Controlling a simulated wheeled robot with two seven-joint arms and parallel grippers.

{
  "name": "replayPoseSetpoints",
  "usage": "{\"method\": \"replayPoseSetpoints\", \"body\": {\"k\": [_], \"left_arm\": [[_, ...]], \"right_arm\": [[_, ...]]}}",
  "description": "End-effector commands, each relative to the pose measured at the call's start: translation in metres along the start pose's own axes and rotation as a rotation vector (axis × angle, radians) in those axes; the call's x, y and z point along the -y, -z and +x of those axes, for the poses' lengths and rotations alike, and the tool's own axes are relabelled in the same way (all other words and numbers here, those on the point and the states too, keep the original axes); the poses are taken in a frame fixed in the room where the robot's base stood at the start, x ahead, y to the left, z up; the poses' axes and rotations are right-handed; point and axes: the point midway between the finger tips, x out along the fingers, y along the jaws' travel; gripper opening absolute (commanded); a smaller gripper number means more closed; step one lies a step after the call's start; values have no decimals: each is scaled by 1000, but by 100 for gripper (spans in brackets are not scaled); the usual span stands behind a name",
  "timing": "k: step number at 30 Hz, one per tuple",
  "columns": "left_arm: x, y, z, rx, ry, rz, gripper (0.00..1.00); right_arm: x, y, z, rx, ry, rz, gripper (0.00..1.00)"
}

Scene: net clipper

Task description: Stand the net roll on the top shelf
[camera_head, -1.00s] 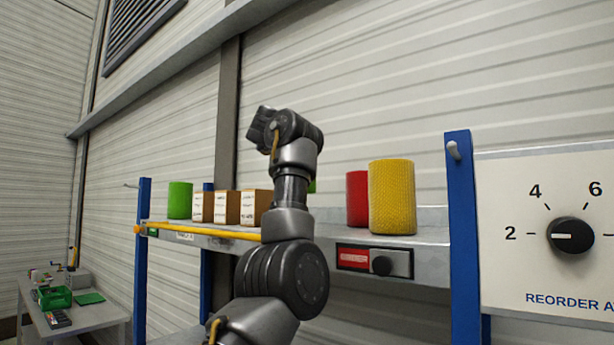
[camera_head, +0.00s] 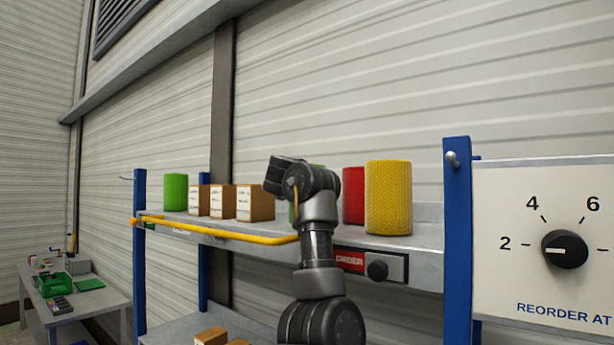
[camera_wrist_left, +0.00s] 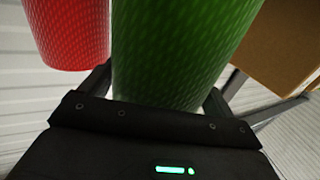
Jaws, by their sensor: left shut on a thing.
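My left gripper (camera_wrist_left: 165,78) is shut around a green net roll (camera_wrist_left: 178,45), with a finger on either side of it in the left wrist view. In the head view my left wrist hides most of this roll; only slivers of green (camera_head: 292,213) show beside it, between the boxes and the red roll. The roll looks upright, at the top shelf (camera_head: 425,240). Its base is hidden, so I cannot tell whether it touches the shelf. A red roll (camera_head: 353,196) and a yellow roll (camera_head: 388,198) stand to the right. My right gripper is not in view.
Several cardboard boxes (camera_head: 256,203) and another green roll (camera_head: 175,192) stand on the shelf's left part. A yellow bar (camera_head: 220,232) runs along its front. A blue post (camera_head: 457,240) bounds the right side.

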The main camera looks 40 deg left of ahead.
Motion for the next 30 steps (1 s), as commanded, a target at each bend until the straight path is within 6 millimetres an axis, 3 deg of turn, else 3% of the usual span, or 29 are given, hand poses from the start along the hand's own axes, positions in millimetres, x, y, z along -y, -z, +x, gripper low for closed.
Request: {"method": "replayPoseSetpoints", "body": {"k": [11, 12, 14, 23, 30], "left_arm": [[0, -5, 0, -1, 0, 1, 54], [0, -4, 0, 0, 0, 0, 94], [0, -4, 0, 1, 0, 0, 100], [0, 1, 0, 0, 0, -1, 100], [2, -8, -33, -3, 4, 0, 100]], "right_arm": [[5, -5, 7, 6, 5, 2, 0], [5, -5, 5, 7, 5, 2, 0], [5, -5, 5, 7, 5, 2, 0], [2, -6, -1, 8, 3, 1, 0], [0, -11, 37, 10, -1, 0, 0]]}}
